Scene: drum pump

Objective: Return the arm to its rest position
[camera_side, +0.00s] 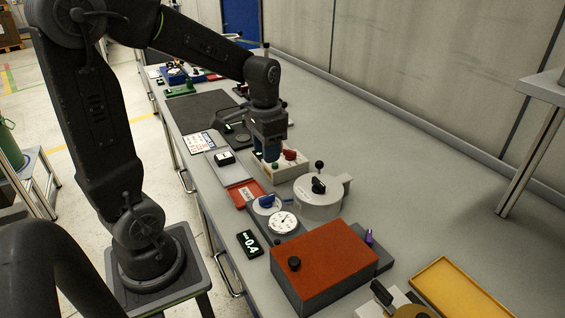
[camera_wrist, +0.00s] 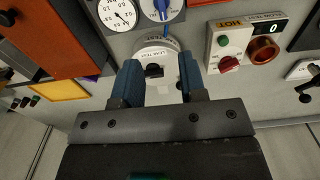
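My gripper (camera_side: 268,153) hangs pointing down over the bench, in front of a cream control box (camera_side: 288,170) with a green button and a red knob. In the wrist view, its two blue fingers (camera_wrist: 159,64) stand apart with nothing held between them. A round grey-white drum (camera_side: 318,197) with a black handle on its lid stands nearer the camera. In the wrist view, a round pale part marked leak test (camera_wrist: 158,50), with a black knob, shows behind the gap between the fingers. I cannot tell how far below the fingers it is.
A box with an orange-red top (camera_side: 325,258), a dial gauge (camera_side: 283,222), a blue-knobbed dial (camera_side: 266,203) and a black display (camera_side: 250,243) crowd the near bench. A yellow tray (camera_side: 458,290) lies at the front right. The bench strip along the wall (camera_side: 400,170) is clear.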

